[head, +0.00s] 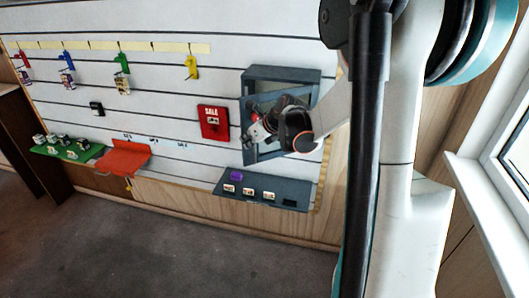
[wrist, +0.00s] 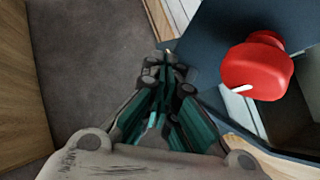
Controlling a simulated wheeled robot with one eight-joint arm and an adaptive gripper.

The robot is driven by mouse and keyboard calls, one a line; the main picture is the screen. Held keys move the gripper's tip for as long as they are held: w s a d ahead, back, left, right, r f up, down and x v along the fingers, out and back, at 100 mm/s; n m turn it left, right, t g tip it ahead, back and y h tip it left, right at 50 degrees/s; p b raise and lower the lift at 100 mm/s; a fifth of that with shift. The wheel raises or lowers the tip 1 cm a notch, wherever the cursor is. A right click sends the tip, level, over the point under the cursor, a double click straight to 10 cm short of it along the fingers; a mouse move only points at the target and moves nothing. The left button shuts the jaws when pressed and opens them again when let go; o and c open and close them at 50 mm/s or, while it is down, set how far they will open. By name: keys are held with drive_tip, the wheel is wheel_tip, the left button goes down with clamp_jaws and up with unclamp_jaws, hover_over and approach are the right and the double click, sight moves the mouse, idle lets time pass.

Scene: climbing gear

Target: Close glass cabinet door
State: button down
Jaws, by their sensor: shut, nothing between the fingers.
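The dark grey-blue cabinet (head: 281,71) is on the slatted wall right of centre in the head view. Its framed glass door (head: 262,158) appears to stand open, out from the box; my arm hides part of it. In the wrist view the door's dark frame (wrist: 213,35) fills the upper right and carries a round red knob (wrist: 257,70). My gripper (wrist: 170,58) is shut and empty, left of the knob and apart from it, beside the frame's edge. In the head view my gripper (head: 250,137) is in front of the door; its fingertips are small and unclear there.
A dark shelf (head: 262,185) with small boxes and a purple item is below the cabinet. A red SALE box (head: 213,123) hangs to the left. An orange shelf (head: 124,158) and a green shelf (head: 68,150) are farther left. The grey floor (head: 150,245) in front is clear.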

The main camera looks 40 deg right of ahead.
drive_tip(key=w+d, duration=0.3)
drive_tip(key=w, duration=0.6)
drive_tip(key=w+d, duration=0.4)
drive_tip(key=w, duration=0.5)
drive_tip(key=shift+d, duration=0.25)
drive_tip(key=shift+w+d, duration=0.1)
drive_tip(key=shift+d, duration=0.05)
